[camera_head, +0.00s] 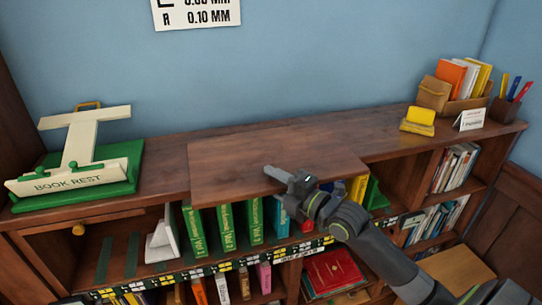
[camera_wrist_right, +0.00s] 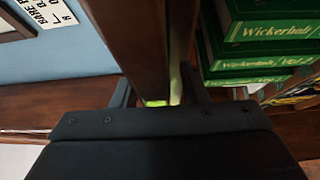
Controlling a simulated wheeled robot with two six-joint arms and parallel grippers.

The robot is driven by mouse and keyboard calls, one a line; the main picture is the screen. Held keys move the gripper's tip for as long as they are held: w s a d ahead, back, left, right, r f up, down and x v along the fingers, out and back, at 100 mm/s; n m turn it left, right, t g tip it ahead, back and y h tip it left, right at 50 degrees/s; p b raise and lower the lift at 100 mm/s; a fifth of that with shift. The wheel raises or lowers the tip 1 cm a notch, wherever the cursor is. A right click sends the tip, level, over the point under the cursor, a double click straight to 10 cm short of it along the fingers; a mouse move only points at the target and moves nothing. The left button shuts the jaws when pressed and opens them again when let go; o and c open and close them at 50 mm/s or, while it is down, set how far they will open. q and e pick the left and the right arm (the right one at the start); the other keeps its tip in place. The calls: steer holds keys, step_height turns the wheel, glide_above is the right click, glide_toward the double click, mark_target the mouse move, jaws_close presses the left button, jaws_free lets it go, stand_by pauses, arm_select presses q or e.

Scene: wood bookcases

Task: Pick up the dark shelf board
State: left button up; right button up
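The dark shelf board (camera_head: 245,158) is a broad brown plank lying across the middle of the bookcase top. Its front edge reaches out over the shelf of green books. My right gripper (camera_head: 290,178) is at this front edge, right of its middle, with one finger over the board's upper face. In the right wrist view the board (camera_wrist_right: 130,35) runs between the two fingers (camera_wrist_right: 158,92). A thin light gap shows between the board and the right-hand finger, so the fingers look apart around it. The lower finger is hidden in the head view. My left gripper is not in view.
A green and white book rest (camera_head: 80,165) stands on the left of the bookcase top (camera_head: 165,152). At the right are a book box (camera_head: 455,85), a yellow block (camera_head: 418,120), a small card (camera_head: 470,119) and a pen cup (camera_head: 505,108). Green books (camera_head: 225,228) stand below the board.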

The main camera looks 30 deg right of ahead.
steer(key=shift+s, duration=0.1)
steer(key=shift+c, duration=0.3)
jaws_close()
stand_by(0.9)
steer(key=shift+r, duration=0.1)
